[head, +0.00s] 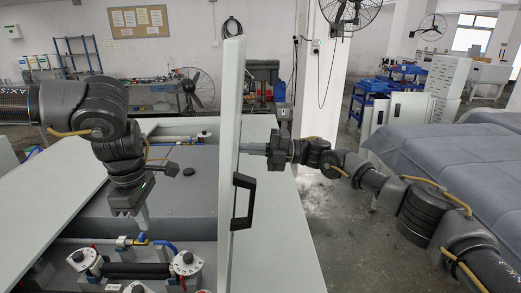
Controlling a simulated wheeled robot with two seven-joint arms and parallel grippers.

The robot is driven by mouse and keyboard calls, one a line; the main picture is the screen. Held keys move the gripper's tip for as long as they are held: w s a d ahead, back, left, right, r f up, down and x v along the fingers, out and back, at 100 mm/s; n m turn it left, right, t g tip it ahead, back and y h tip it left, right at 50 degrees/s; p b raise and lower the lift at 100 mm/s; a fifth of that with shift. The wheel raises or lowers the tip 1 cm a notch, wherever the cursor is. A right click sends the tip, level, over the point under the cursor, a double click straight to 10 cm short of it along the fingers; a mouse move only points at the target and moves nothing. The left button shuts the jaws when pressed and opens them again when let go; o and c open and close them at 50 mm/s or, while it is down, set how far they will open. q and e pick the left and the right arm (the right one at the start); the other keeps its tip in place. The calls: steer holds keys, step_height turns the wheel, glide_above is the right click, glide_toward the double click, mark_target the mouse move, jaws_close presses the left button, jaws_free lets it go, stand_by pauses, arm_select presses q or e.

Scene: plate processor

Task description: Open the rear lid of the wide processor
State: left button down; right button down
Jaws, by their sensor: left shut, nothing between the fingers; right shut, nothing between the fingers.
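The wide processor (285,255) fills the lower middle of the head view, with pale flat top surfaces and an open bay. A tall pale lid panel (232,110) stands upright over it, seen almost edge-on, with a black handle (242,200) on its right face. I cannot tell from this view whether it is the rear lid. My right gripper (252,148) is shut at the panel's right face, above the handle; contact is not clear. My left gripper (143,218) is shut and empty, pointing down over the open bay left of the panel.
Inside the bay are white dials (186,263), a blue hose (165,245) and a dark grey cover (195,195). Cloth-covered grey objects (430,155) stand at the right. Floor (325,195) shows between them and the processor. A pillar (323,80) rises behind.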

steer(key=shift+a, duration=0.15)
arm_select(q)
steer(key=shift+d, duration=0.3)
arm_select(e)
steer(key=shift+a+r, duration=0.3)
steer(key=shift+a, duration=0.45)
arm_select(q)
steer(key=shift+a, duration=0.1)
arm_select(e)
steer(key=shift+a, duration=0.15)
arm_select(q)
steer(key=c, duration=1.8)
jaws_free()
steer(key=shift+a, duration=0.15)
steer(key=shift+c, duration=0.2)
steer(key=o, duration=0.5)
steer(key=shift+r, duration=0.15)
